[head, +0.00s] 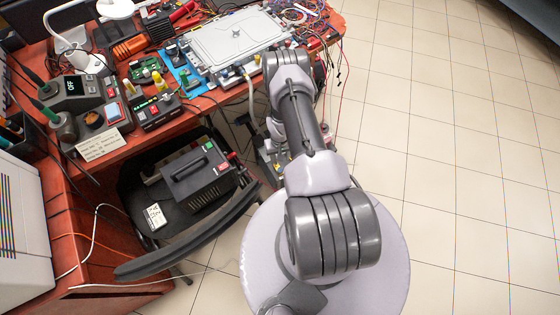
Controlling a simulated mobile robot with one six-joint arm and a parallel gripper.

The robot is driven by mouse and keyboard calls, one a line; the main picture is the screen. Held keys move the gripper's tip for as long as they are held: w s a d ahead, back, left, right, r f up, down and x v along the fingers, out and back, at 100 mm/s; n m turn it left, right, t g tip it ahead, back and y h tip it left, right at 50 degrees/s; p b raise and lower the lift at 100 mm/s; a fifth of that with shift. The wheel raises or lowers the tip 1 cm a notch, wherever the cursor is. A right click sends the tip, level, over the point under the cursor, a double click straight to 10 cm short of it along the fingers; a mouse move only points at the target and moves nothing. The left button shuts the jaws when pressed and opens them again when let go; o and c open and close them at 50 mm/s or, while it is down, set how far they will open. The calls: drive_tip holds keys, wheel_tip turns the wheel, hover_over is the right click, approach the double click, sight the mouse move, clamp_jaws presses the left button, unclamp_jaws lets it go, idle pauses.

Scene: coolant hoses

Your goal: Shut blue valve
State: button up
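I cannot make out a blue valve in the head view; it may be hidden behind my arm or too small to tell. A pale hose (251,95) hangs down from the plate's front edge, close to the left of my arm. My arm reaches from the base to the bench's front edge, right of the hose. My gripper is not visible; the arm links cover that area.
A blue mat (177,66) lies under the plate. A chair (190,247) holding a black box (197,170) stands before the bench. Thin loose wires (300,15) crowd the bench's right end. A soldering station (75,90) is at left. Tiled floor (450,130) on the right is clear.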

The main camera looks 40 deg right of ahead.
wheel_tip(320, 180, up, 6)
drive_tip(key=p, duration=0.1)
drive_tip(key=shift+p, duration=0.3)
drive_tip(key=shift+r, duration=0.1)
